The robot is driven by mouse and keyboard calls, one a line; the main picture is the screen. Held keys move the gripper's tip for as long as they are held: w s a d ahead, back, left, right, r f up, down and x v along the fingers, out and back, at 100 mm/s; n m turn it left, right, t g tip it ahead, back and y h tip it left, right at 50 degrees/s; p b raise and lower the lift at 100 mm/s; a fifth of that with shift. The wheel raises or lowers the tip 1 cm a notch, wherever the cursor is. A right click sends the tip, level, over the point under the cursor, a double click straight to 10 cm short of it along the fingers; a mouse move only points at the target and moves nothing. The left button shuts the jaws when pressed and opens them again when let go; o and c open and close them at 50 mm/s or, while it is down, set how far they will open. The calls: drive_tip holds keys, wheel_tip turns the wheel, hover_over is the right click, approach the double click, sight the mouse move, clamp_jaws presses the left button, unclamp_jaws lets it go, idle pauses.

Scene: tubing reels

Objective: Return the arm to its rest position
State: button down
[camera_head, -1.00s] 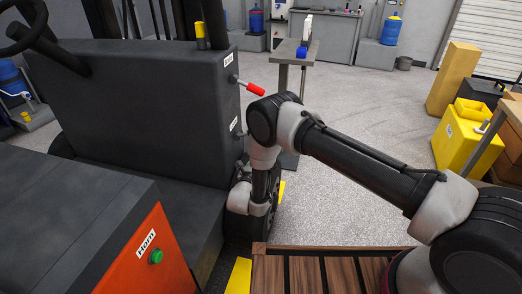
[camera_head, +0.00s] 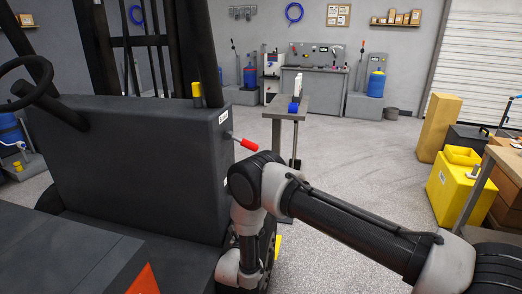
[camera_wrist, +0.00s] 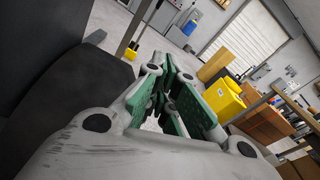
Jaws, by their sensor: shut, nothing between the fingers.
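My gripper (camera_wrist: 165,103) shows in the wrist view with its green and grey fingers together and nothing between them. In the head view my arm reaches in from the lower right, bends at an elbow near the middle and points down beside the dark vehicle (camera_head: 125,165). The gripper itself is hidden or out of frame in the head view. The wrist view shows the dark vehicle body (camera_wrist: 60,75) close on the left of the gripper.
A red-handled lever (camera_head: 249,145) sticks out of the vehicle near my elbow. A small grey table (camera_head: 290,107) stands behind the arm. A yellow box (camera_head: 452,187) and cardboard boxes (camera_head: 507,165) stand at the right. Open floor (camera_head: 355,150) lies between.

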drive_tip(key=s+d+r+m+g+h, duration=0.2)
drive_tip(key=s+d+m+g+h, duration=0.15)
drive_tip(key=d, duration=0.45)
drive_tip(key=s+d+r+m+g+h, duration=0.2)
drive_tip(key=d+m+g+h, duration=0.25)
drive_tip(key=d, duration=0.35)
drive_tip(key=s+d+r+m+g+y, duration=0.1)
drive_tip(key=s+d+r+m+g, duration=0.35)
drive_tip(key=d+r+m, duration=0.35)
drive_tip(key=s+d+r+m+g+y, duration=0.1)
drive_tip(key=s+d+r+m+g, duration=0.35)
drive_tip(key=r, duration=0.55)
drive_tip(key=s+d+r+m+t+y, duration=0.1)
drive_tip(key=s+d+r+m+y, duration=0.2)
drive_tip(key=s+r, duration=0.4)
drive_tip(key=s+d+r+m+t+y, duration=0.2)
drive_tip(key=s+d+r+m+y, duration=0.2)
drive_tip(key=s+r+m, duration=0.3)
drive_tip(key=s+d+r+m+t+y, duration=0.1)
drive_tip(key=s+d+r+m+y, duration=0.2)
drive_tip(key=s+d+r+m, duration=0.2)
wheel_tip(320, 180, up, 5)
drive_tip(key=s, duration=0.3)
drive_tip(key=shift+d+m+t+y, duration=0.2)
drive_tip(key=shift+m+t+y, duration=0.15)
drive_tip(key=shift+t+y, duration=0.05)
